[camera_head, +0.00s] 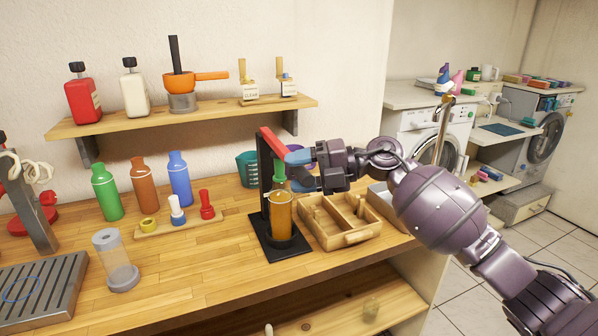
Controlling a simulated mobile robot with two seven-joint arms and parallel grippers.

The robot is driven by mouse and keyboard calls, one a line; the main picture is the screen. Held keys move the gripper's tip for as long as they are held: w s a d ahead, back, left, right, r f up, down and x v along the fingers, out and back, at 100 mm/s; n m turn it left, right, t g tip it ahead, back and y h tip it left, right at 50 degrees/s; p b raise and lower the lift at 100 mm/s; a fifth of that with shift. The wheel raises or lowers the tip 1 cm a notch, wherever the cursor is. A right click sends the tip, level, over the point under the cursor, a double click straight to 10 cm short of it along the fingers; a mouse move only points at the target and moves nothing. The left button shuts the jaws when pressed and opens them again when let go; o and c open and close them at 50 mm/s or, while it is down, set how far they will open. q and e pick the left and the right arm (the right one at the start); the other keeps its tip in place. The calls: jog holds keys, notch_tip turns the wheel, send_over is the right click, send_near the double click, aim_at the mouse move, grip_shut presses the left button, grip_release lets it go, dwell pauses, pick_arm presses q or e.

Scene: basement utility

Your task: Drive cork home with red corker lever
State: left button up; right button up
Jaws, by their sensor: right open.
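The corker is a black stand (264,172) on a black base plate on the wooden bench. Its red lever (272,141) slopes down to the right from the top of the post. The cork is not distinguishable. My left gripper is out of view.
A wooden divided tray (343,237) stands close right of the corker, below my arm. A small rack (178,226) and a clear cylinder (116,262) stand left. Green (106,193), brown and blue bottles stand behind. A wall shelf (205,118) hangs above.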

jog(key=shift+c, duration=0.2)
jog(key=c, duration=0.5)
grip_shut()
jog(key=shift+r, duration=0.15)
